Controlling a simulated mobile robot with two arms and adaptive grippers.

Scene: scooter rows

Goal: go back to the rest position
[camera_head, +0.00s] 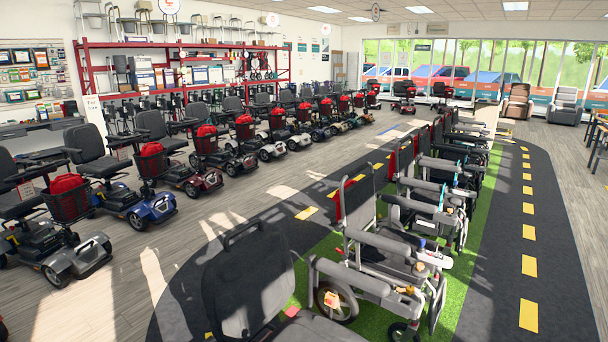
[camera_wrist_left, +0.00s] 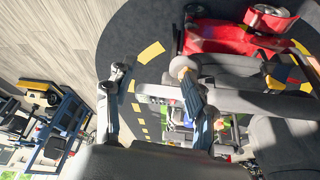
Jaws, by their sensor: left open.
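My left gripper (camera_wrist_left: 150,72) shows in the left wrist view, with its two fingers apart. I see nothing held between the fingers. Behind them are the dark floor lane with yellow dashes, a grey armrest-like bar and a red scooter part (camera_wrist_left: 225,38). I cannot tell how close the fingers are to these. Neither of my grippers shows in the head view, and my right gripper is in no view.
In the head view, a black seat (camera_head: 250,285) stands close in front. Wheelchairs (camera_head: 385,245) line a green strip to its right. The dark lane (camera_head: 555,240) at right is clear.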

